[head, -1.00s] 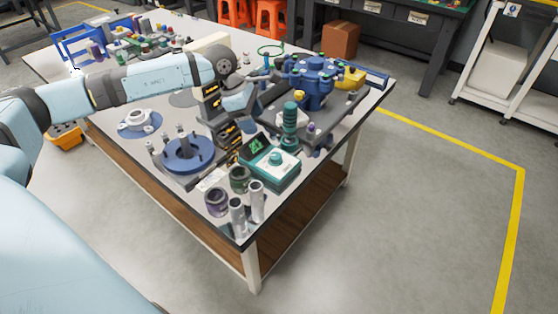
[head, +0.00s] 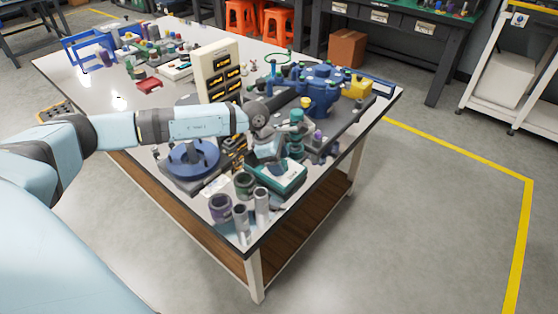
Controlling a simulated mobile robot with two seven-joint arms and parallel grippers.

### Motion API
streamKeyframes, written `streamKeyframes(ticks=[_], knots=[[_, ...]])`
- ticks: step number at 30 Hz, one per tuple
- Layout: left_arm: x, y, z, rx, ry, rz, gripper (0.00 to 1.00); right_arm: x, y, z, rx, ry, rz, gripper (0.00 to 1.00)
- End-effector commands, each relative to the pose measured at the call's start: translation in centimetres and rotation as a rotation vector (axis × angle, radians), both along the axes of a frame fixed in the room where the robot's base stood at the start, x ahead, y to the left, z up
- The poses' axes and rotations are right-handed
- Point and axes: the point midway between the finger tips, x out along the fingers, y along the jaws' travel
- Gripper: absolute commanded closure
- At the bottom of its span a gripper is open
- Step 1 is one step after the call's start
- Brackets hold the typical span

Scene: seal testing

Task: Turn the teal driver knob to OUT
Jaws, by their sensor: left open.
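The teal driver box (head: 287,182) sits near the front right corner of the table. My left gripper (head: 274,164) is directly over the box, pointing down, with its jaws open. It covers the top of the box, so the teal knob and its markings are hidden. I cannot tell whether the fingers touch the knob. My right gripper is out of view.
A green stacked column (head: 297,138) stands just behind the box. A blue round fixture (head: 194,162) is to the left, a blue valve assembly (head: 320,92) behind.

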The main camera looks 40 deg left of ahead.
Motion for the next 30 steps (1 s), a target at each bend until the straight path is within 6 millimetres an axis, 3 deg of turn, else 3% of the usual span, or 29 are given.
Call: streamKeyframes(ticks=[5, 11, 20, 30], knots=[[-0.01, 0.02, 0.0, 0.0, 0.0, 0.0, 0.35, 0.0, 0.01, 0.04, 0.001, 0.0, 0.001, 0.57], [0.01, 0.04, 0.02, 0.0, 0.0, 0.0, 0.81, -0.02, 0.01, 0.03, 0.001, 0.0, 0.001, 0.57], [0.02, 0.06, 0.07, 0.001, -0.002, 0.025, 0.82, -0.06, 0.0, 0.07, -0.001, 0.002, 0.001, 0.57], [-0.08, -0.03, 0.15, 0.0, -0.002, 0.219, 0.83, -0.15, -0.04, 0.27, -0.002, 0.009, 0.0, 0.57]])
